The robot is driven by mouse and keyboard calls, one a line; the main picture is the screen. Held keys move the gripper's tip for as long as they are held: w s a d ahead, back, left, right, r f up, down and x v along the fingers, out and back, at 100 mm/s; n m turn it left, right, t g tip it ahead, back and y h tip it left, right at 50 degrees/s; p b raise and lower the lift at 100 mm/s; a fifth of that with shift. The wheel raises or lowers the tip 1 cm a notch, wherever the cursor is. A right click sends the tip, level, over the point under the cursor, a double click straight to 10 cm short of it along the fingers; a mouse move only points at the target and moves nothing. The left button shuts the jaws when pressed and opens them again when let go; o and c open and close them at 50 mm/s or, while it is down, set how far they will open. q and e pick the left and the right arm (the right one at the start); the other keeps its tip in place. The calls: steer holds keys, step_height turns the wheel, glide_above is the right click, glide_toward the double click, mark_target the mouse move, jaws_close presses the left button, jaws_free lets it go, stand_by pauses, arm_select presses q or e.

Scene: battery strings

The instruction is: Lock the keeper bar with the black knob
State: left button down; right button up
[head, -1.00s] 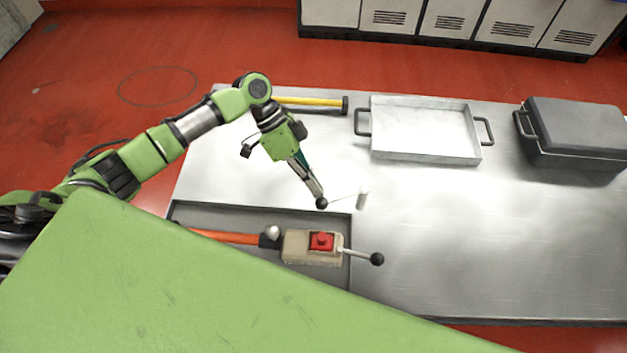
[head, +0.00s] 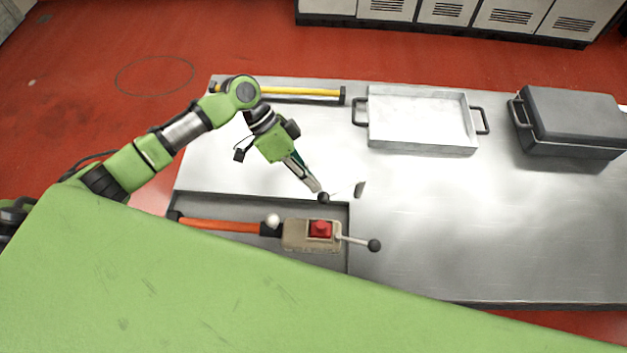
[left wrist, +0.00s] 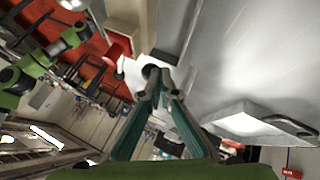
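A black knob (head: 323,198) sits at the end of a thin pale rod that runs right to a small dark upright piece (head: 360,188) on the table; I take this to be the keeper bar. My left gripper (head: 318,190) comes down from the upper left, with its tips at the knob. In the left wrist view the fingers (left wrist: 158,80) converge and look shut. The knob (left wrist: 150,71) shows just past the tips, slightly left, touching or nearly so, not clearly between them. My right gripper is not in view.
A beige box with a red block (head: 320,229) has a lever with a second black knob (head: 375,245). An orange-handled tool (head: 222,225) lies left of it. A metal tray (head: 420,147), dark case (head: 570,125) and yellow bar (head: 300,91) are behind. The table's right middle is clear.

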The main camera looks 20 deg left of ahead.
arm_select(q)
steer(key=v, duration=1.1)
steer(key=shift+a+f, duration=0.15)
steer(key=shift+a, duration=0.05)
